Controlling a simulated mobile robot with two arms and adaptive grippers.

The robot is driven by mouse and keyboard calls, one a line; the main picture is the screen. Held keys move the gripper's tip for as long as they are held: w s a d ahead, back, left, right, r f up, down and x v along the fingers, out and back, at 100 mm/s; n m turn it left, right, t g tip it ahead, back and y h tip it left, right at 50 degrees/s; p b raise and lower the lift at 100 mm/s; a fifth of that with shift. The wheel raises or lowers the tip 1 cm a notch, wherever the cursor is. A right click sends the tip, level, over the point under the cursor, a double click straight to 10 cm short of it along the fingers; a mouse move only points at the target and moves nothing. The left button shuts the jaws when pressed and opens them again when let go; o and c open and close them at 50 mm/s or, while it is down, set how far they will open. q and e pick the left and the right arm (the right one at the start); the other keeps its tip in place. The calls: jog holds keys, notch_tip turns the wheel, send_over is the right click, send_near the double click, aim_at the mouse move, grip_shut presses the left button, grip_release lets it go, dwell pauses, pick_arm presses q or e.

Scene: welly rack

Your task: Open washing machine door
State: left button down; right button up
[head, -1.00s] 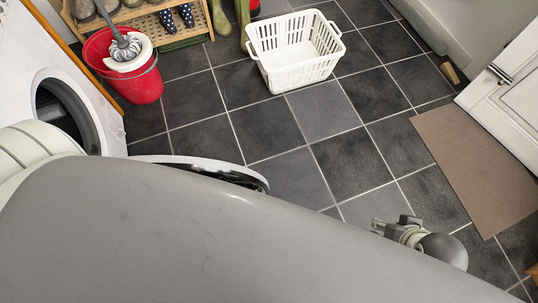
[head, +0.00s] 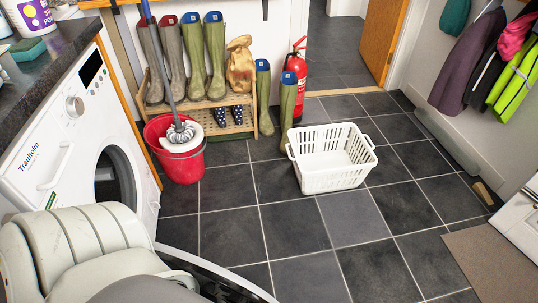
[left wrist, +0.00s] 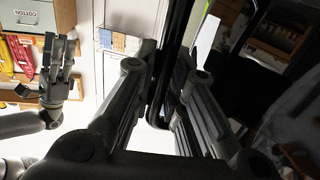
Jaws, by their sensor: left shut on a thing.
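The white washing machine (head: 85,130) stands at the left in the head view, with its round drum opening (head: 108,180) uncovered. Its round door (head: 215,270) is swung out from the front; its curved rim shows at the bottom, partly hidden by my arm. In the left wrist view, my left gripper (left wrist: 160,90) is shut on the door's dark edge (left wrist: 172,45), which runs between the fingers. My left gripper is hidden in the head view. My right gripper (left wrist: 58,55) shows at the left of the left wrist view, apart from the door; its opening is unclear.
A red bucket (head: 182,160) with a mop stands just beyond the machine. A white basket (head: 330,172) sits on the tiled floor. A boot rack (head: 215,102) and a fire extinguisher (head: 296,75) are at the back. The tiles (head: 300,230) right of the door are clear.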

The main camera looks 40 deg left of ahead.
pick_arm(q)
jog(key=c, duration=1.5)
grip_release()
jog(key=shift+o, duration=0.2)
jog(key=shift+s+a, duration=0.1)
jog(key=shift+s, duration=0.05)
jog(key=v, duration=0.7)
jog(key=shift+s, duration=0.1)
